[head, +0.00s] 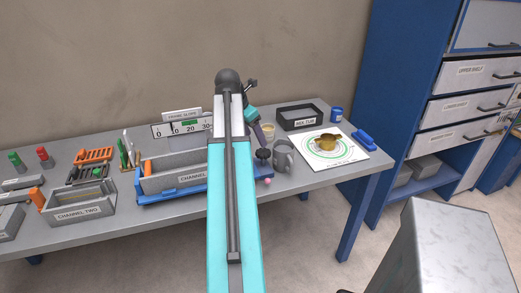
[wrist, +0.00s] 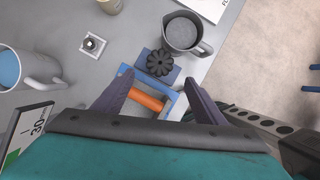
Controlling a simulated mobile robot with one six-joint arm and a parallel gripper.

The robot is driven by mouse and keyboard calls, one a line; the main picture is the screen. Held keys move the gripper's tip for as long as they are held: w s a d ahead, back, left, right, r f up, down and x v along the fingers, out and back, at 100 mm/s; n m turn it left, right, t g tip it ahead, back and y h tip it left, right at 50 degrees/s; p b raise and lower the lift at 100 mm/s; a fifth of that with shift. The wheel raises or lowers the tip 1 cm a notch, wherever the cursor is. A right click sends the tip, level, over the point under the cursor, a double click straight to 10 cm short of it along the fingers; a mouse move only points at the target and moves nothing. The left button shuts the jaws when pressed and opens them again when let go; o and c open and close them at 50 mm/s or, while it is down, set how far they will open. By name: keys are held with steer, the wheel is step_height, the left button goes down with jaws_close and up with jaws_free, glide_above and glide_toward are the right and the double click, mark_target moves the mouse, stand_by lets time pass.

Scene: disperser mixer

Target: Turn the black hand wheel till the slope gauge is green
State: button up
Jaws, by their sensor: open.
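The black hand wheel (wrist: 160,62) is a scalloped knob on a blue plate at the end of the blue-framed channel. It also shows in the head view (head: 263,154). My gripper (wrist: 161,94) is open, its two dark fingers apart, with the wheel just beyond the fingertips and nothing between them that I can see gripped. In the head view my gripper (head: 264,140) hangs just above the wheel. The slope gauge (head: 183,126) is a white scale marked up to 30 with a green band; a dark pointer seems to stand near 10, left of the green.
A grey mug (wrist: 183,32) stands close beside the wheel. An orange cylinder (wrist: 148,102) lies in the channel below my fingers. A black tray (head: 301,117), a white sheet with a brown object (head: 327,142) and a blue shelf unit (head: 385,90) are to the right.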

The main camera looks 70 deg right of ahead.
mark_target(262, 152)
steer(key=shift+p+x, duration=0.65)
steer(key=shift+x, duration=3.8)
steer(key=shift+r, duration=0.1)
steer(key=shift+c, duration=0.2)
steer(key=c, duration=1)
